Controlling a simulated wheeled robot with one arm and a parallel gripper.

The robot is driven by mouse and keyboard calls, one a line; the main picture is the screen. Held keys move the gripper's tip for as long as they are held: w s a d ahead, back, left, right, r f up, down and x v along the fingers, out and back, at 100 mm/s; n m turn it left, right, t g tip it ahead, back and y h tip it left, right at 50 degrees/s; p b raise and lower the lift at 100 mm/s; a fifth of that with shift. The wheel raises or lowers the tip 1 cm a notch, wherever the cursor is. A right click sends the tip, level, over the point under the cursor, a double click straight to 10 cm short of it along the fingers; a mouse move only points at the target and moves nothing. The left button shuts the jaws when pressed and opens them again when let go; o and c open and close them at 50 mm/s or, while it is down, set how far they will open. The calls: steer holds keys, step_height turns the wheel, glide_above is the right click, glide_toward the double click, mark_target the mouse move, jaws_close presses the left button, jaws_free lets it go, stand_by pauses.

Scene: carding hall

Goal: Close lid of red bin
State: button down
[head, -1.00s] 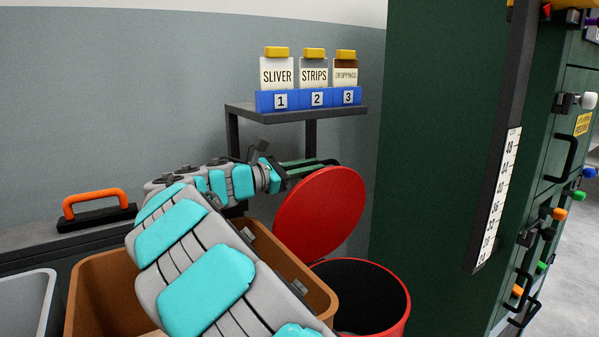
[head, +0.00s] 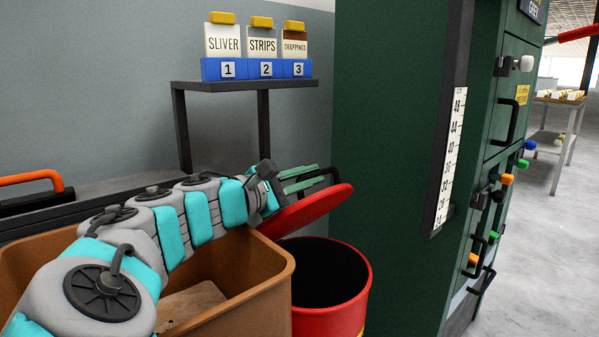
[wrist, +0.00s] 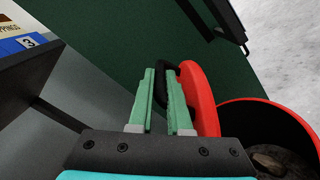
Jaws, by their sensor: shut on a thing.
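The red bin (head: 335,318) stands at the right of the brown box in the head view. Its round red lid (head: 308,210) is tilted above the rear of the bin, and the dark mouth is largely uncovered. My gripper (head: 310,180) has green fingers and is shut on the lid's black handle (head: 328,172). In the wrist view my gripper (wrist: 164,92) has the black handle (wrist: 162,72) between its fingers, beside the lid (wrist: 200,95) seen nearly edge-on. The bin (wrist: 285,112) is at the right there, with something greyish inside.
A brown box (head: 240,305) stands left of the bin, under my arm. A green machine (head: 385,150) with handles and knobs rises at the right. A dark shelf (head: 245,86) holds blue numbered blocks with labelled cards. Open floor (head: 530,260) lies far right.

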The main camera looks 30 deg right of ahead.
steer(key=shift+s+f, duration=0.2)
steer(key=shift+s, duration=0.05)
steer(key=c, duration=1.1)
jaws_free()
steer(key=shift+r, duration=0.15)
